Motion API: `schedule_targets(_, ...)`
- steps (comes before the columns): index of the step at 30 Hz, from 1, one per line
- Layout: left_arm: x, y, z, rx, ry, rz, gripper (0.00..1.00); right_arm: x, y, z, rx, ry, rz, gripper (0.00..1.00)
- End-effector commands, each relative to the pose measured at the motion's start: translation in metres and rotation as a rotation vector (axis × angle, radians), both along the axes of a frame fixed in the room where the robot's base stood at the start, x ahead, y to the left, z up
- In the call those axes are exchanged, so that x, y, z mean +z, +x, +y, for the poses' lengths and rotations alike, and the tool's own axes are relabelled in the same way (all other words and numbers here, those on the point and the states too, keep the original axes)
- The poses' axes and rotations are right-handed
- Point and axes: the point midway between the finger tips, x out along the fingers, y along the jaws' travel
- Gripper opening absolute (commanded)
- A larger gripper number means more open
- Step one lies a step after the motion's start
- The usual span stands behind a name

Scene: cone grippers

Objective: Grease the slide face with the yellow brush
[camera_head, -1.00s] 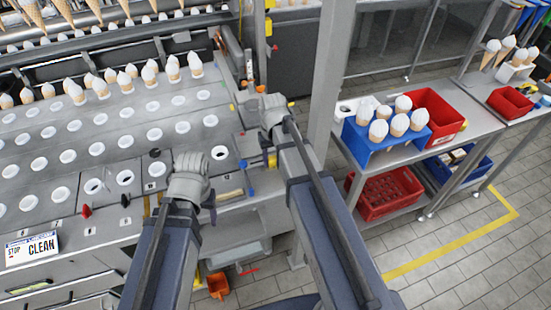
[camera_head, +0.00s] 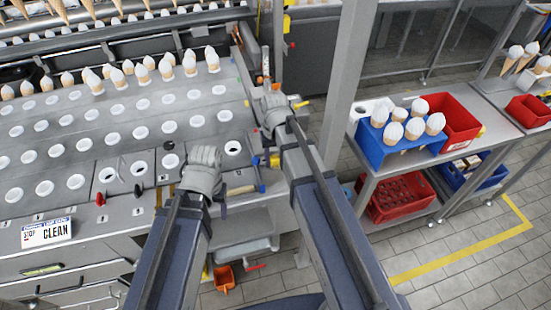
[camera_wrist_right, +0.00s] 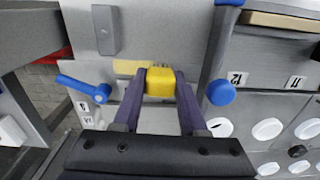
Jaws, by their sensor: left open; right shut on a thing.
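My right gripper (camera_wrist_right: 160,88) is shut on the yellow brush (camera_wrist_right: 160,80), whose block shows between the fingertips in the right wrist view. Its bristles and their contact with any surface cannot be made out. A pale beige piece (camera_wrist_right: 128,67) shows just behind it, beside a grey metal plate (camera_wrist_right: 150,30); I cannot tell which surface is the slide face. In the head view, my right gripper (camera_head: 272,112) is over the machine's right end, with the brush's yellow (camera_head: 274,161) showing below. My left gripper (camera_head: 203,178) is open over the machine's front, its fingers mostly hidden.
A blue knob on a rod (camera_wrist_right: 222,92) and a blue lever (camera_wrist_right: 100,92) flank the brush closely. The holed cone plate (camera_head: 120,125) lies left. A grey post (camera_head: 350,80) and a shelf with red (camera_head: 450,120) and blue (camera_head: 385,150) bins stand right.

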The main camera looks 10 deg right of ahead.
Motion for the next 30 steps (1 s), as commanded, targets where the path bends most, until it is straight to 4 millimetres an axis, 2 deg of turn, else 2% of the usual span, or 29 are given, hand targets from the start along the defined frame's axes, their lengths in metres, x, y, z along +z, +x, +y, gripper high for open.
schedule_targets(3, 0.016, 0.0, 0.0, 0.0, 0.0, 0.0, 0.63, 0.015, 0.0, 0.0, 0.0, -0.001, 0.0, 0.0)
schedule_targets(15, 0.054, 0.0, 0.0, 0.0, 0.0, 0.0, 0.63, 0.054, 0.0, -0.001, -0.001, -0.001, 0.0, 0.0)
schedule_targets(30, 0.06, 0.0, 0.0, 0.0, 0.0, 0.0, 0.63, 0.06, 0.0, -0.001, -0.001, -0.002, 0.0, 0.0)
